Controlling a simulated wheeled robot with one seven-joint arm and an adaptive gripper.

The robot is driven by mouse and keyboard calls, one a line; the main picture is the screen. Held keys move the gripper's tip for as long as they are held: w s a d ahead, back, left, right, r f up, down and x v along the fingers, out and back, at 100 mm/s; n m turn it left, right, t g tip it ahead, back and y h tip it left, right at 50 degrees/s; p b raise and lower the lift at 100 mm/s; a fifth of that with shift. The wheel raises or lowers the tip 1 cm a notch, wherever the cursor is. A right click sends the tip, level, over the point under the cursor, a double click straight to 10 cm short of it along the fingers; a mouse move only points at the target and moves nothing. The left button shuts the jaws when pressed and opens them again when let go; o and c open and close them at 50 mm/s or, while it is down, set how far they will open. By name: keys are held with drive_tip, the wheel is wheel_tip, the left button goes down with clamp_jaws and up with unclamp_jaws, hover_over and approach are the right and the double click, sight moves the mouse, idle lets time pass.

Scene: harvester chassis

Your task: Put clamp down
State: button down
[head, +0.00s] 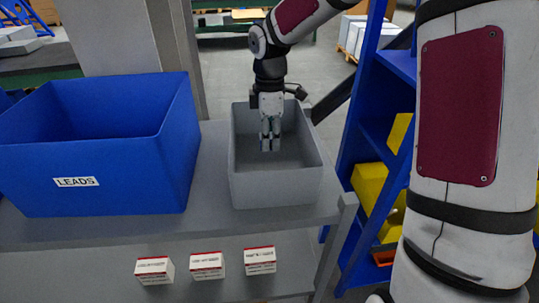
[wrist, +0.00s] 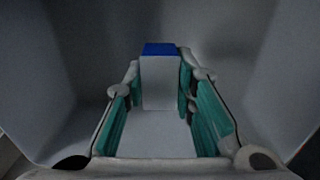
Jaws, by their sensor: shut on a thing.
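My gripper (head: 270,142) points straight down inside the grey bin (head: 276,191) on the shelf. In the wrist view, my gripper (wrist: 160,88) has its two green-padded fingers on either side of a pale block-like thing with a blue end, which I take as the clamp (wrist: 160,80). The fingers are shut on it near their tips. The bin's walls surround the fingers on both sides. In the head view the clamp cannot be told apart from the fingers. I cannot tell whether it touches the bin floor.
A large blue bin labelled LEADS (head: 105,150) stands left of the grey bin. Several small white and red boxes (head: 207,266) sit below the shelf's front edge. A blue rack with yellow bins (head: 370,187) stands to the right.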

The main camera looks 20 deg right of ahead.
sight(270, 163)
drive_tip(key=shift+f, duration=2.75)
drive_tip(key=shift+f, duration=0.1)
drive_tip(key=c, duration=1.3)
unclamp_jaws()
drive_tip(key=shift+c, duration=0.2)
